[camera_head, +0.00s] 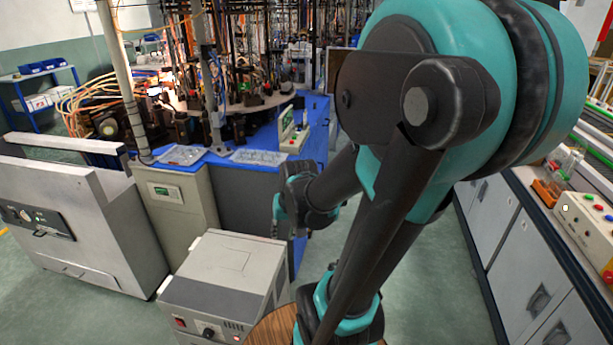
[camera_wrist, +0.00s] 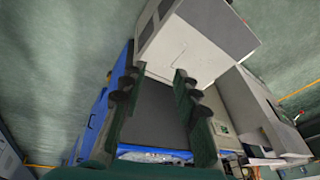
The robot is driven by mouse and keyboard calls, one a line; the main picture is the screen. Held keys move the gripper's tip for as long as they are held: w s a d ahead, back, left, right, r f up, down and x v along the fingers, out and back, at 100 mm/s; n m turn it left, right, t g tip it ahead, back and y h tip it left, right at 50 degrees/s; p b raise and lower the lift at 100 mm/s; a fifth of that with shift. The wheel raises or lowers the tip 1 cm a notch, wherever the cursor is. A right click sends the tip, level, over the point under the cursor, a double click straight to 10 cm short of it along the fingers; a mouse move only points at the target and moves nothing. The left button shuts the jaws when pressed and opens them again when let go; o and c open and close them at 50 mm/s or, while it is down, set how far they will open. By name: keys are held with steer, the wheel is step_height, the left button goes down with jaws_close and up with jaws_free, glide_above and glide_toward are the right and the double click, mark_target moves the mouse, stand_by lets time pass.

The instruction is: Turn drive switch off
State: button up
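Several switch panels show, and I cannot tell which holds the drive switch. A grey box unit (camera_head: 223,285) at the lower middle has a red switch (camera_head: 180,322) and a dark knob (camera_head: 208,332) on its front; it shows in the wrist view as a pale box (camera_wrist: 195,40). A cream control box (camera_head: 293,140) sits on the blue table. My gripper (camera_wrist: 158,78) has its dark green fingers apart with nothing between them. In the head view, my gripper (camera_head: 284,215) hangs beside the blue table, above and right of the grey unit, apart from it.
A blue-topped table (camera_head: 310,115) carries machinery and trays. A cabinet with a green display (camera_head: 165,193) and a pale machine with a dark panel (camera_head: 40,225) stand left. Another button box (camera_head: 588,220) rests on the right bench. Green floor (camera_head: 430,270) is clear before that bench.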

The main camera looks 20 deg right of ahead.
steer(key=w+d+r+m+y, duration=0.15)
steer(key=w+d+m, duration=0.25)
steer(key=w, duration=0.6)
steer(key=w+d+m+y, duration=0.2)
steer(key=w+d+m, duration=0.25)
steer(key=w, duration=0.45)
steer(key=w+d+r+m+y, duration=0.15)
steer(key=w+d+m, duration=0.3)
steer(key=w, duration=0.55)
steer(key=w+d+f+m+t+y, duration=0.1)
steer(key=w+d+f+m+y, duration=0.15)
steer(key=d, duration=0.65)
steer(key=w+d+f+m+t+y, duration=0.1)
steer(key=w+d+f+m, duration=0.25)
steer(key=d, duration=0.45)
steer(key=w+d+f+m+t+y, duration=0.2)
steer(key=w+d+f+m, duration=0.15)
steer(key=d, duration=0.55)
steer(key=s+x, duration=0.1)
steer(key=x, duration=1.6)
steer(key=shift+a+f, duration=0.3)
steer(key=shift+a, duration=0.05)
jaws_close()
